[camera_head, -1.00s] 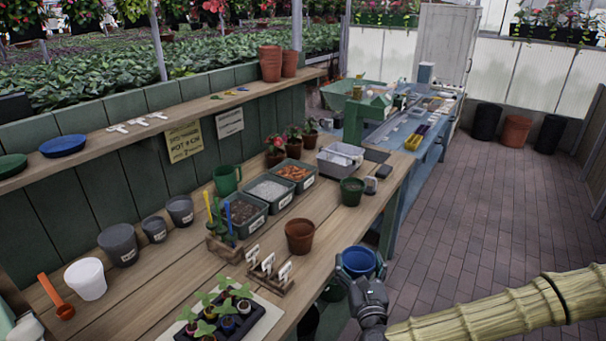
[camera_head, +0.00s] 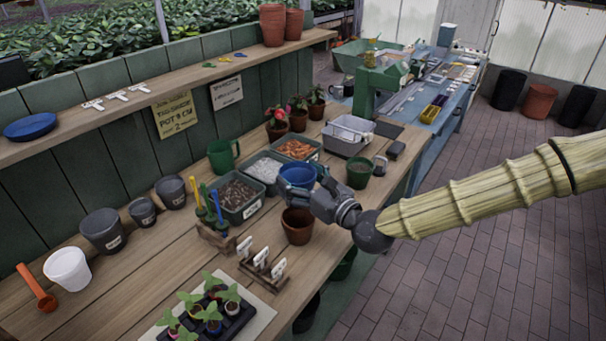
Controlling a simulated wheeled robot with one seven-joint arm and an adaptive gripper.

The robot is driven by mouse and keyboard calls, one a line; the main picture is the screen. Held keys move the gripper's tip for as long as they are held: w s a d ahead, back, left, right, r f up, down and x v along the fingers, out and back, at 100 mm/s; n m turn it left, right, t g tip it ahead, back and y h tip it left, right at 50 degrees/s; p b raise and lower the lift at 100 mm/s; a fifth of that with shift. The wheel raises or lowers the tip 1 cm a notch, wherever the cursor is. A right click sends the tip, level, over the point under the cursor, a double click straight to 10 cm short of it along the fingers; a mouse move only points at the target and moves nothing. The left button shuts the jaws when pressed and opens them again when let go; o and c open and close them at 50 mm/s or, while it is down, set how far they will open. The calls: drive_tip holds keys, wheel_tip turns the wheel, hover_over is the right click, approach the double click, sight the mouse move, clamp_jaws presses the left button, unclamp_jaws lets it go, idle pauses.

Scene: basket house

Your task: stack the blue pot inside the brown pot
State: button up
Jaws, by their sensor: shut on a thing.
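My gripper (camera_head: 315,184) is shut on the blue pot (camera_head: 297,175). It reaches in from the right over the potting bench and holds the pot upright. The brown pot (camera_head: 297,228) stands upright on the bench, near its front edge.
Trays of soil (camera_head: 240,198) and orange chips (camera_head: 297,149) stand behind the pots. White labels on a wooden holder (camera_head: 262,262) and a seedling tray (camera_head: 212,318) are in front. A dark green pot (camera_head: 359,172) stands to the right. Bare bench (camera_head: 150,262) lies at left.

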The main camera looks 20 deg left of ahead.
drive_tip(key=shift+s+f, duration=0.15)
drive_tip(key=shift+s, duration=0.05)
drive_tip(key=shift+w+f+b, duration=0.15)
drive_tip(key=shift+f+b, duration=0.35)
drive_tip(key=shift+f, duration=0.3)
drive_tip(key=shift+f+b, duration=1.95)
drive_tip(key=shift+f, duration=1.1)
drive_tip(key=o, duration=1.1)
drive_tip(key=shift+d, duration=0.1)
drive_tip(key=shift+v, duration=5.95)
